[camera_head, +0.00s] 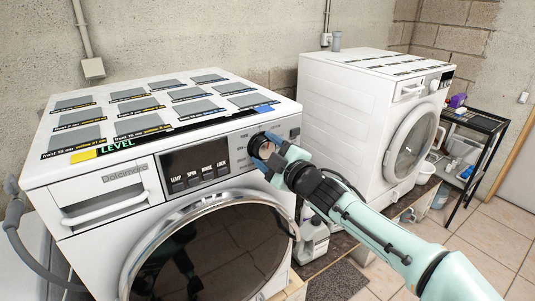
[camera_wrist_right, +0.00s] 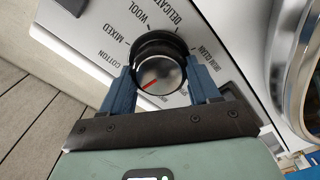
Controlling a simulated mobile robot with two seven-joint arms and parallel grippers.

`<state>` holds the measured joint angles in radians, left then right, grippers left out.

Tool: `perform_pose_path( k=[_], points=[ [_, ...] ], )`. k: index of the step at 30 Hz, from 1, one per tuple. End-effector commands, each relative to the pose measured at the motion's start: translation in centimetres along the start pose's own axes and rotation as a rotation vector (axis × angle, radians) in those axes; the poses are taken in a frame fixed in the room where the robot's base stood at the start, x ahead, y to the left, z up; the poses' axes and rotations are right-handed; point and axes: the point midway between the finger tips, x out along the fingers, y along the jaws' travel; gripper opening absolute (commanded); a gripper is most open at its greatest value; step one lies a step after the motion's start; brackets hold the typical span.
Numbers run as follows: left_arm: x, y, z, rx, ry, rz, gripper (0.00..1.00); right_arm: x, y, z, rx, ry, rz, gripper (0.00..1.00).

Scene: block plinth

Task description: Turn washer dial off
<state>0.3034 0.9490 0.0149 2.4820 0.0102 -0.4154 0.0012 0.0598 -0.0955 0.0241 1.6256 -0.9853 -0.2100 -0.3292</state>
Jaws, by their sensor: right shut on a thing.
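In the right wrist view the dial (camera_wrist_right: 160,70) has a silver face and a red mark pointing to the lower left. COTTON, MIXED, WOOL, DELICATE and DRUM CLEAN labels surround it. My right gripper (camera_head: 266,151) is shut on the dial, with one blue finger on each side. The fingers partly hide the dial in the head view. My left gripper is not in view.
A dark display (camera_head: 195,165) and a drawer handle (camera_head: 104,207) are left of the dial. The round door (camera_head: 215,255) is below. A second washer (camera_head: 345,110) stands right. A black shelf (camera_head: 475,125) and bottles are farther right. Tiled floor is open at the lower right.

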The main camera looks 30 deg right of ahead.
Motion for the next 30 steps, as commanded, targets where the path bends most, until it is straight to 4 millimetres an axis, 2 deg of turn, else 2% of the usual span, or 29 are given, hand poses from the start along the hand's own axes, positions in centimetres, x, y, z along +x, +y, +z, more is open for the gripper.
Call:
perform_pose_path(
  k=[10,25,26,27,28,30],
  points=[
    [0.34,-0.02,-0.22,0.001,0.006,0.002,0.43,-0.02,0.14,-0.23,-0.120,0.006,0.005,0.30],
    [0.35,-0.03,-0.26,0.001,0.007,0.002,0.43,-0.03,0.17,-0.27,-0.136,0.006,0.005,0.30],
    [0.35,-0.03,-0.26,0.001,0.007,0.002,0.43,-0.03,0.17,-0.27,-0.136,0.006,0.005,0.67],
    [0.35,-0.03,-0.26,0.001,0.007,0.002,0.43,-0.03,0.16,-0.26,-0.135,0.006,0.005,0.80],
    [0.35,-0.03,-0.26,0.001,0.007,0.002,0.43,-0.03,0.15,-0.24,-0.135,0.005,0.004,0.86],
    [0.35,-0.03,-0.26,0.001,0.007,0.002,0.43,-0.02,0.11,-0.20,-0.135,0.004,0.003,0.86]
  ],
)
